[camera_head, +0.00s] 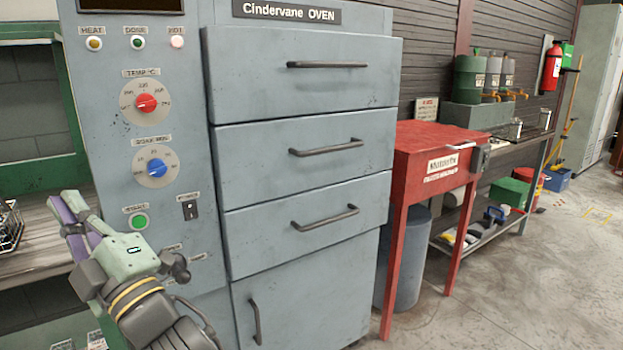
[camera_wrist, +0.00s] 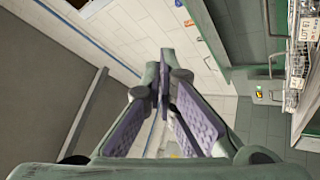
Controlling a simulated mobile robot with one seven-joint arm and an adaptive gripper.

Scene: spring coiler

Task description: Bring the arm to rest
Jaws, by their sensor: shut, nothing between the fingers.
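My gripper (camera_head: 68,212) is at the lower left of the head view, in front of the oven's control panel (camera_head: 146,160) and left of its lower knobs. Its purple-padded fingers point up and to the left. In the wrist view my gripper (camera_wrist: 163,75) shows its two fingers close together at the tips, with nothing between them. My arm comes in from the bottom edge of the head view, bent, and covers the lower part of the panel.
The grey oven's drawers (camera_head: 300,160) are closed. A wire basket (camera_head: 10,228) stands on the shelf (camera_head: 40,240) at the left edge, near my gripper. A red table (camera_head: 430,150) stands right of the oven. The floor (camera_head: 540,270) at the right is mostly clear.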

